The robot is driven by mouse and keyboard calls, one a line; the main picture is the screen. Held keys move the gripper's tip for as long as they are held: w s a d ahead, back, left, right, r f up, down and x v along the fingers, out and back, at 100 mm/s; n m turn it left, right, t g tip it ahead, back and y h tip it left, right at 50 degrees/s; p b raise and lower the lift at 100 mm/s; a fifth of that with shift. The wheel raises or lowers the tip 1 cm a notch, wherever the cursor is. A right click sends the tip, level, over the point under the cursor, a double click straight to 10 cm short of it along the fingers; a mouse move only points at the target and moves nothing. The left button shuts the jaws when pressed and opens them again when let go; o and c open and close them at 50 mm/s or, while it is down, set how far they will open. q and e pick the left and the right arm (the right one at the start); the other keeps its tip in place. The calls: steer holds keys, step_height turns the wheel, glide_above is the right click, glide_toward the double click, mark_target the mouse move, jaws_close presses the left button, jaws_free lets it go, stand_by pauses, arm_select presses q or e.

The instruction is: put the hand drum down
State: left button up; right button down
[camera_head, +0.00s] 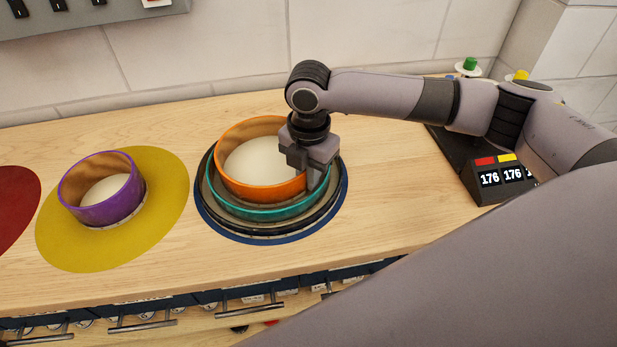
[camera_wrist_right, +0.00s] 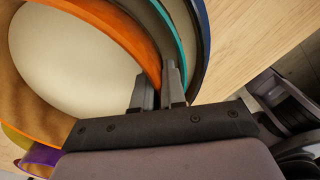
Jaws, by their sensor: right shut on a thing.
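The hand drum looks like an orange hoop with a cream skin (camera_head: 262,192). It sits nested within a teal-rimmed drum (camera_head: 243,213), which lies inside a dark ring on a blue round mat (camera_head: 236,238). I cannot tell whether the orange drum's underside touches what is below. My right gripper (camera_head: 308,178) points down at the orange drum's right side and is shut on its wall. In the right wrist view, the fingers (camera_wrist_right: 159,88) straddle the orange wall, one inside and one between orange and teal. The teal drum's right part is partly hidden by the gripper. My left gripper is not in view.
A purple drum (camera_head: 104,196) stands on a yellow mat (camera_head: 160,185) to the left, with a red mat (camera_head: 14,205) at the left edge. A dark device with displays (camera_head: 489,190) is at the right. The wooden bench top (camera_head: 400,200) is clear between.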

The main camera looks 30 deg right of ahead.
steer(key=shift+f, duration=0.7)
steer(key=shift+f, duration=0.25)
steer(key=c, duration=1.5)
jaws_free()
steer(key=shift+f, duration=0.1)
step_height(320, 180, up, 13)
steer(key=shift+f, duration=0.1)
steer(key=shift+s+f, duration=0.1)
steer(key=shift+s, duration=0.05)
